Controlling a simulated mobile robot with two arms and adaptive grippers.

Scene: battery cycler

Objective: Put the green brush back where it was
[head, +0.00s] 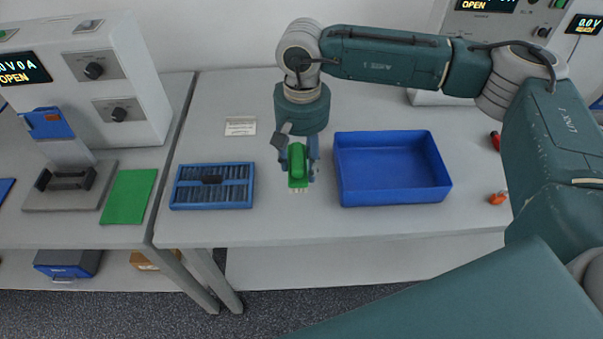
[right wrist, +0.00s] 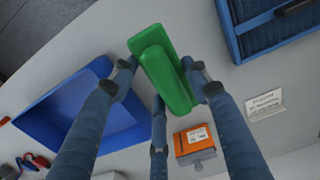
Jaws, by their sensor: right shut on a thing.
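My right gripper (head: 297,158) is shut on the green brush (head: 297,180) between the blue slotted rack and the blue bin, with the pale bristles pointing down. It appears to be above the table; the gap below it is hard to judge. The right wrist view shows the fingers (right wrist: 163,80) around the brush's green body (right wrist: 160,68). My left gripper is not in view.
A blue slotted rack (head: 212,205) is left of the brush, a blue bin (head: 395,198) right. A white label card (head: 240,126) lies behind. An orange block (right wrist: 194,142) shows in the right wrist view. A green mat (head: 129,197) lies on the left bench.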

